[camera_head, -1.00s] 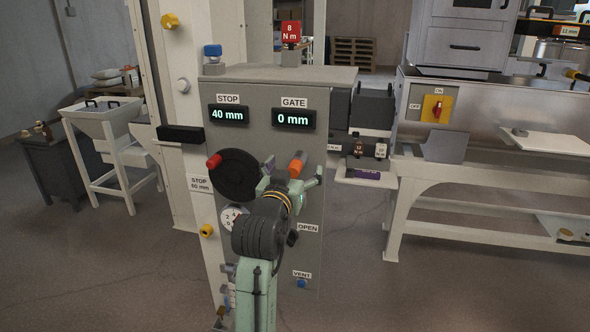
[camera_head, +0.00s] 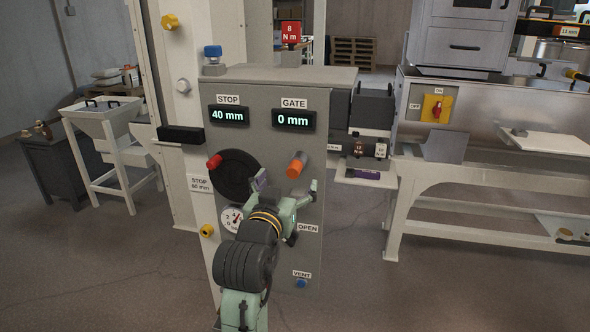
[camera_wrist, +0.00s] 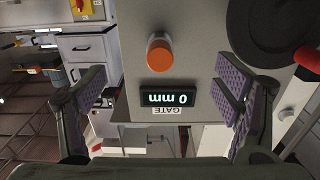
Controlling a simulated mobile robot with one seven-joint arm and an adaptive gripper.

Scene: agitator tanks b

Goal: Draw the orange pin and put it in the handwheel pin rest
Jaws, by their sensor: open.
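The orange pin (camera_head: 296,168) sticks out of the front of the grey cabinet (camera_head: 268,100), below the GATE display, with a pale grey part behind its orange end. In the wrist view the orange pin (camera_wrist: 160,56) shows at upper middle. My gripper (camera_head: 287,186) is open and empty, below and in front of the pin, apart from it. In the wrist view my gripper (camera_wrist: 162,88) has its fingers spread wide to either side. The black handwheel (camera_head: 236,177) with a red knob (camera_head: 214,161) is left of the pin. I cannot make out the handwheel's pin rest.
The STOP display (camera_head: 229,115) reads 40 mm and the GATE display (camera_head: 294,119) reads 0 mm. A small shelf (camera_head: 365,179) with dark tools is right of the cabinet. A steel bench (camera_head: 490,170) stands farther right.

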